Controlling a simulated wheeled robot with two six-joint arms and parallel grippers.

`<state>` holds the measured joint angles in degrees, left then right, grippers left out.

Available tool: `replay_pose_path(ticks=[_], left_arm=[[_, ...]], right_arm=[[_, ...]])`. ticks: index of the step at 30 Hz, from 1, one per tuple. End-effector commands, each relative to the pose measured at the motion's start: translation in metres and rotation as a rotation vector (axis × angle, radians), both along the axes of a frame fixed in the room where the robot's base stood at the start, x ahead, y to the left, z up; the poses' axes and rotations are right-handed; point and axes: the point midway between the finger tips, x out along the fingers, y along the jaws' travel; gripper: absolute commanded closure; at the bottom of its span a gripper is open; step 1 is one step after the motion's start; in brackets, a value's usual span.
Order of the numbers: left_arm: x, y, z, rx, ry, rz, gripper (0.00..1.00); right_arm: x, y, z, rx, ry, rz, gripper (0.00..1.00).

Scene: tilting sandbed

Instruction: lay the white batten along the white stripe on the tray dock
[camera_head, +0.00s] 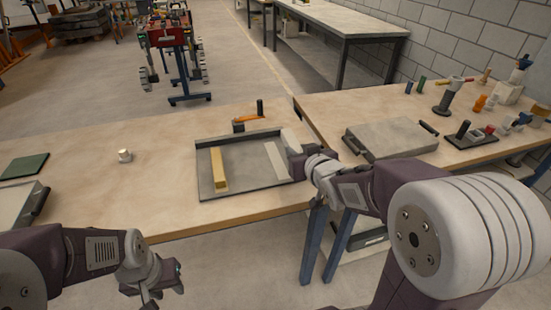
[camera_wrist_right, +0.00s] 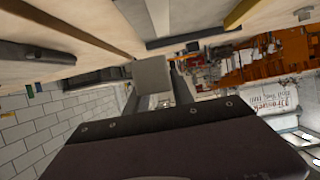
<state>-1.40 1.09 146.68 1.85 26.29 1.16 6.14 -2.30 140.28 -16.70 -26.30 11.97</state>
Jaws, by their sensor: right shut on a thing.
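The tray dock (camera_head: 205,190) is a dark grey tray with a raised rim on the wooden bench. A white stripe (camera_head: 276,160) runs along its right part, and also shows in the right wrist view (camera_wrist_right: 160,15). My right gripper (camera_head: 295,158) is at the tray's right edge, shut on the white batten (camera_head: 291,140). The batten shows as a pale block between the fingers in the wrist view (camera_wrist_right: 152,76); its far end is hidden. It is right of the stripe. My left gripper (camera_head: 160,282) hangs low in front of the bench, apparently empty.
A black post with an orange piece (camera_head: 247,118) stands behind the tray. A small white knob (camera_head: 124,156) is left of it on mostly clear bench. A second bench to the right holds a grey slab (camera_head: 390,138) and several small tools.

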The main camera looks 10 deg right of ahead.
Motion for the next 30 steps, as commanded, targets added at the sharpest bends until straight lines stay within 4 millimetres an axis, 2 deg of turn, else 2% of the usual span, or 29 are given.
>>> replay_pose_path(ticks=[4, 9, 12, 15, 22, 28, 30], left_arm=[[0.0, 0.0, -0.013, 0.0, 0.0, 0.0, 0.64], [0.0, 0.0, -0.023, 0.0, 0.0, 0.0, 0.64], [0.0, 0.0, -0.026, 0.0, 0.0, 0.0, 0.64], [0.0, 0.0, -0.027, 0.0, 0.0, 0.0, 0.64], [0.0, 0.0, -0.028, 0.0, 0.0, 0.0, 0.64], [0.0, 0.0, -0.041, 0.0, 0.0, 0.0, 0.64], [0.0, 0.0, -0.041, 0.0, 0.0, 0.0, 0.64]], right_arm=[[0.023, 0.007, -0.02, 0.002, 0.003, 0.003, 1.0], [0.07, 0.018, -0.049, 0.0, 0.004, 0.004, 1.0], [0.093, 0.023, -0.061, 0.0, 0.003, 0.003, 1.0], [0.107, 0.026, -0.068, 0.001, 0.001, 0.002, 1.0], [0.114, 0.028, -0.073, 0.0, 0.0, 0.002, 1.0], [0.113, 0.027, -0.109, 0.0, 0.004, 0.002, 1.0], [0.113, 0.027, -0.112, 0.0, 0.001, 0.002, 1.0]])
